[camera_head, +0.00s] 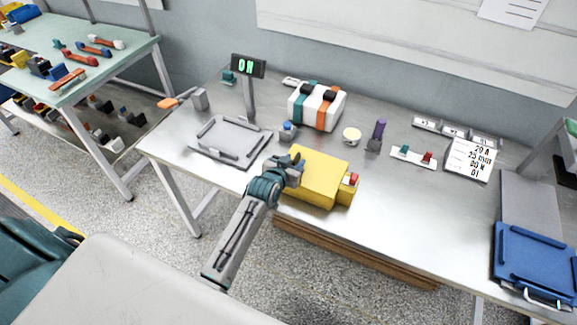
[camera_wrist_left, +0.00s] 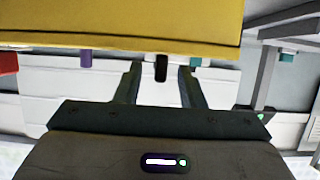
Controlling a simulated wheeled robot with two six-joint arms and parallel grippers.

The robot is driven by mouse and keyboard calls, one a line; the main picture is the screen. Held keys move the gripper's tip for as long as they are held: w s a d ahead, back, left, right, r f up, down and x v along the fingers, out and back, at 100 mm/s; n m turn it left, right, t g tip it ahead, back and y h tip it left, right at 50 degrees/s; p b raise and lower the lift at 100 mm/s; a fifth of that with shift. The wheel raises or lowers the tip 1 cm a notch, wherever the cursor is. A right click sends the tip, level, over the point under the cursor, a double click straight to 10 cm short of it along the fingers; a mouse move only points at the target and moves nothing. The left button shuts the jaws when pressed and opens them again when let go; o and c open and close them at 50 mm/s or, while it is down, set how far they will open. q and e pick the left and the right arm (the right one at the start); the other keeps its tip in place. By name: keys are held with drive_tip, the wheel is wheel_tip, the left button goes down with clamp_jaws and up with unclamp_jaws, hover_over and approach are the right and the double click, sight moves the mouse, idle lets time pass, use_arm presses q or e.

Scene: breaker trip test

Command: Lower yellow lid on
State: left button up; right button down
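A yellow box-shaped body with its yellow lid (camera_head: 315,172) sits near the front edge of the metal table. A red part (camera_head: 354,178) shows at its right end. I cannot tell whether a gap lies under the lid. My left gripper (camera_head: 296,160) is at the box's left side, its fingertips partly hidden. In the left wrist view the yellow surface (camera_wrist_left: 140,22) fills the top. There my left gripper's two fingers (camera_wrist_left: 160,85) stand apart, with a small black piece (camera_wrist_left: 161,68) between them and gaps on both sides. My right gripper is not in view.
A grey tray (camera_head: 228,140) lies left of the box. A blue tray (camera_head: 538,262) is at right.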

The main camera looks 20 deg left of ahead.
use_arm(q)
drive_tip(key=b+v, duration=0.2)
drive_tip(key=v, duration=0.8)
drive_tip(key=shift+s+b, duration=0.25)
drive_tip(key=shift+b, duration=0.05)
drive_tip(key=shift+r, duration=0.1)
